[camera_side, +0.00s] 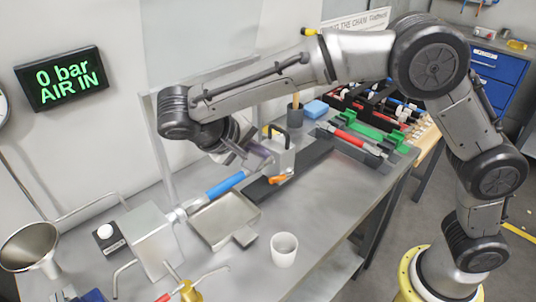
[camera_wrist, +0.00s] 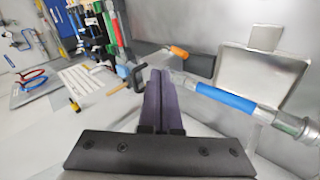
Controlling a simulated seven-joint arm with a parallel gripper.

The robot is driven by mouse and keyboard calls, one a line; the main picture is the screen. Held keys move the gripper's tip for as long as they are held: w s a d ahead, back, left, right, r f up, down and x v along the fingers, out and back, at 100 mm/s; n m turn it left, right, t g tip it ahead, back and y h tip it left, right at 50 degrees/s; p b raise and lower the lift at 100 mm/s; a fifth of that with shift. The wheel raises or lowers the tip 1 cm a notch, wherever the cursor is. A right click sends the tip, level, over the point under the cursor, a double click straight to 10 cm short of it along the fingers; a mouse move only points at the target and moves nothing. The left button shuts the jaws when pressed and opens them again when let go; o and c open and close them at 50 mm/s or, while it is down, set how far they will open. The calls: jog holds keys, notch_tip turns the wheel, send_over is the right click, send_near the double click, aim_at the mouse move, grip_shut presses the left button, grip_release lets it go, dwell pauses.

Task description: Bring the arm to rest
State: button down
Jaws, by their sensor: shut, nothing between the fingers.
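My gripper (camera_side: 250,158) hangs over the bench in the side view, above the blue-sleeved rod and close to the grey clamp block. In the wrist view my gripper (camera_wrist: 157,76) shows its two dark purple fingers together, with nothing between them. My arm reaches in from the right and bends down at the wrist. The blue-sleeved rod (camera_side: 226,184) lies between the metal box and the clamp block; it also shows in the wrist view (camera_wrist: 226,97). I cannot tell how far the fingertips are from the rod.
A metal tray (camera_side: 222,222) and a white cup (camera_side: 284,250) stand on the bench (camera_side: 335,205). A clamp block (camera_side: 284,155) with an orange lever is near my gripper. A metal box (camera_side: 150,240) and a funnel (camera_side: 30,248) are left. A rack with red and green parts (camera_side: 365,135) stands behind.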

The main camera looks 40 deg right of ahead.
jog(key=shift+a+r, duration=0.1)
jog(key=s+d+r+m+y, duration=0.2)
jog(key=s+d+r, duration=0.25)
jog(key=d, duration=0.35)
jog(key=s+d+r+m+y, duration=0.1)
jog(key=s+d+r+m, duration=0.1)
jog(key=s+d+r, duration=0.45)
jog(key=s+d+f+n+t+y, duration=0.15)
jog(key=s+d+f+y, duration=0.25)
jog(key=s, duration=0.4)
jog(key=s+a+f+n+t+y, duration=0.2)
jog(key=s+a+f+n+t, duration=0.1)
jog(key=f+n, duration=0.1)
jog(key=shift+a+f, duration=0.25)
jog(key=shift+f, duration=0.65)
